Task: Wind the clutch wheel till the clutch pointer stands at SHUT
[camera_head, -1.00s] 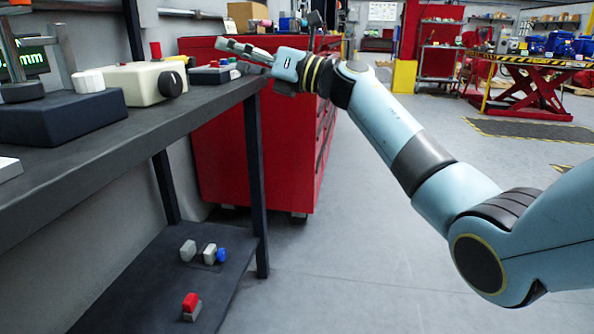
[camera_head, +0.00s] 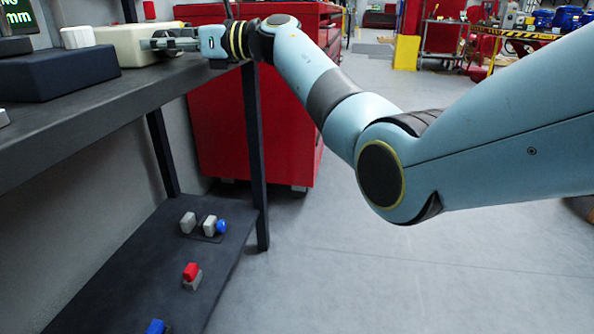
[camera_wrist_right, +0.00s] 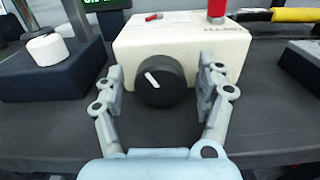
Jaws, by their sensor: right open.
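A cream box (camera_head: 125,45) with a black round wheel on its front stands on the dark bench. In the right wrist view the box (camera_wrist_right: 190,45) shows the wheel (camera_wrist_right: 166,88) face on, with a white mark slanting to the upper left. A small red pointer-like piece (camera_wrist_right: 153,17) lies on the box's top, and a red post (camera_wrist_right: 217,9) stands there too. The lettering is too small to read. My right gripper (camera_head: 150,43) is open, and in the wrist view its fingers (camera_wrist_right: 160,88) stand either side of the wheel, seemingly not touching it. My left gripper is out of view.
A dark block (camera_head: 60,72) with a white knob (camera_head: 77,37) stands left of the cream box. A yellow-and-black bar (camera_wrist_right: 295,15) is at the back right in the wrist view. The lower shelf (camera_head: 140,262) holds small coloured parts.

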